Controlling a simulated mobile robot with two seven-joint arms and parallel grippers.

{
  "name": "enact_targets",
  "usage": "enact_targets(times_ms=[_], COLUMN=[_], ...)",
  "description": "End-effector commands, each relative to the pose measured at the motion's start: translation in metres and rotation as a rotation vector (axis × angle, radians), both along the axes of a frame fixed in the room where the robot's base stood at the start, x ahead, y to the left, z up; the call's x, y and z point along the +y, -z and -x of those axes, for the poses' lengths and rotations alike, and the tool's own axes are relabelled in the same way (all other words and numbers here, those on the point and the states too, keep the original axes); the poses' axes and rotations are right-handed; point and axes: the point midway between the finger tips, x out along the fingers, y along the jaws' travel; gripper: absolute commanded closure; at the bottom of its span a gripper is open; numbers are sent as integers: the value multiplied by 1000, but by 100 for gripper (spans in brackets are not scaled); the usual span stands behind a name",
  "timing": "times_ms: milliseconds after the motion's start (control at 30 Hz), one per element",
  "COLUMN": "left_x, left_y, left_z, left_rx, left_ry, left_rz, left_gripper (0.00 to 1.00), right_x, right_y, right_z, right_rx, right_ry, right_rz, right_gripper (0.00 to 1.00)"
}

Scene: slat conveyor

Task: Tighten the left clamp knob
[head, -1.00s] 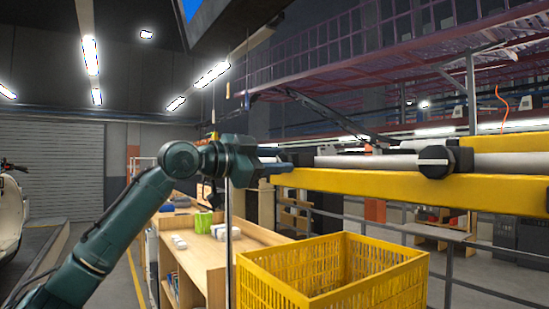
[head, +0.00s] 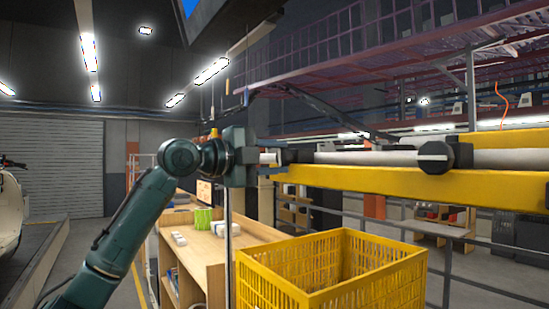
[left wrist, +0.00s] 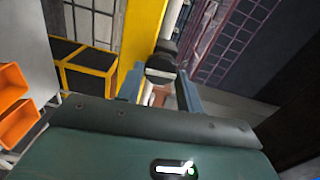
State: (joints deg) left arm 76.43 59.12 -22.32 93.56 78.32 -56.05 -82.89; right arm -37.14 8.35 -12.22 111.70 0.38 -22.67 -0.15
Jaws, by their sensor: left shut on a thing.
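The left clamp knob (left wrist: 161,66) is dark and round with a paler bar across its face. In the left wrist view it sits between the two blue-grey fingers of my left gripper (left wrist: 159,88), which is shut on it. In the head view my left gripper (head: 283,158) reaches from the left to the near end of the yellow rail (head: 390,184); its fingers and wrist largely hide the knob there. A second dark knob (head: 436,157) with a pale bar stands farther right along the rail, untouched. My right gripper is not in view.
A yellow crate (head: 330,290) stands below the rail. A wooden bench (head: 215,250) with small white items and a green box is behind my left forearm. A pale roller (head: 370,158) runs along the rail. Orange bins (left wrist: 14,105) show in the left wrist view.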

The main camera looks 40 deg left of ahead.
Motion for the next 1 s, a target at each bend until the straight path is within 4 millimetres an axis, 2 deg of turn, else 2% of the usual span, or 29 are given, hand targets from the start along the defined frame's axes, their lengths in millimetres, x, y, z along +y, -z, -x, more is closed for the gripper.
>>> enact_targets(times_ms=[300,767,800,1000], left_x=[0,0,0,0], left_y=[0,1,0,0], left_z=[0,0,0,0], left_rx=[-33,-37,-37,-37], left_ry=[0,0,0,0], left_rz=[-79,-91,-91,-89], left_gripper=[87,86,60,44], right_x=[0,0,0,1], right_y=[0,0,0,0], right_z=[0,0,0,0], right_rx=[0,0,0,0], right_ry=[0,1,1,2], right_rz=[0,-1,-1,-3], right_gripper=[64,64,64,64])
